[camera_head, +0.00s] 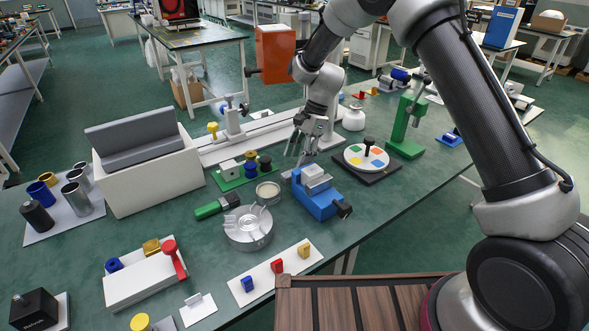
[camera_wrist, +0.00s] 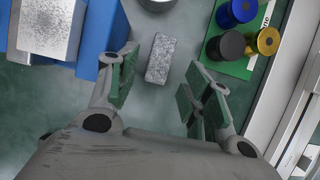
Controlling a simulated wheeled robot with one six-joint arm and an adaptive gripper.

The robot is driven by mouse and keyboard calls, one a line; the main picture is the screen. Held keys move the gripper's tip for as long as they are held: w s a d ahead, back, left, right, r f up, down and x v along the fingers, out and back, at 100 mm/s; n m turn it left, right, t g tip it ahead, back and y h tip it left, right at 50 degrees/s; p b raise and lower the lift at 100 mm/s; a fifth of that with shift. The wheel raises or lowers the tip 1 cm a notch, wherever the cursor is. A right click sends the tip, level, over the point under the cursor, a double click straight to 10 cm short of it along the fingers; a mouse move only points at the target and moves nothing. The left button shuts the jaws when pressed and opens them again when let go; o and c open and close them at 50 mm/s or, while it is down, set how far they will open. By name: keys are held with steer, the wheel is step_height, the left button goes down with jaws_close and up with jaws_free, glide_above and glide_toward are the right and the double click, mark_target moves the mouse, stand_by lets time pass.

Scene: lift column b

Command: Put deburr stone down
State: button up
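The deburr stone (camera_wrist: 160,58) is a grey speckled block in the wrist view. It appears to lie on the green tabletop, between and just beyond the fingers. My gripper (camera_wrist: 158,85) is open, with green pads on both sides of the stone and visible gaps to it. In the head view my gripper (camera_head: 300,156) points down over the bench, behind the blue vise. I cannot make out the stone there; the gripper or vise seems to hide it.
The blue vise (camera_head: 318,204) with a metal block stands close by, left in the wrist view. A green spool board (camera_head: 228,184) is on the other side. A small round cup (camera_head: 268,192) and a silver chuck (camera_head: 248,232) stand nearer. A white rail (camera_head: 250,133) runs behind.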

steer(key=s+d+r+n+t, duration=0.1)
steer(key=s+d+r+n, duration=0.1)
steer(key=d+r, duration=0.55)
steer(key=s+d+r+n+t, duration=0.1)
steer(key=d+r, duration=0.4)
steer(key=r, duration=0.6)
steer(key=s+d+r+n+t+h, duration=0.1)
steer(key=s+d+r+n+t, duration=0.15)
steer(key=s+d+r, duration=0.55)
steer(key=s+d+n+t+h, duration=0.1)
steer(key=s+d+n, duration=0.1)
steer(key=s+d, duration=0.5)
steer(key=s+d+n+t+h, duration=0.1)
steer(key=s+d+n, duration=0.2)
steer(key=s+d, duration=0.4)
steer(key=s, duration=0.7)
steer(key=shift+s+r+n+h, duration=0.2)
steer(key=shift+r+n+h, duration=0.15)
steer(key=shift+h, duration=0.05)
steer(key=shift+o, duration=0.4)
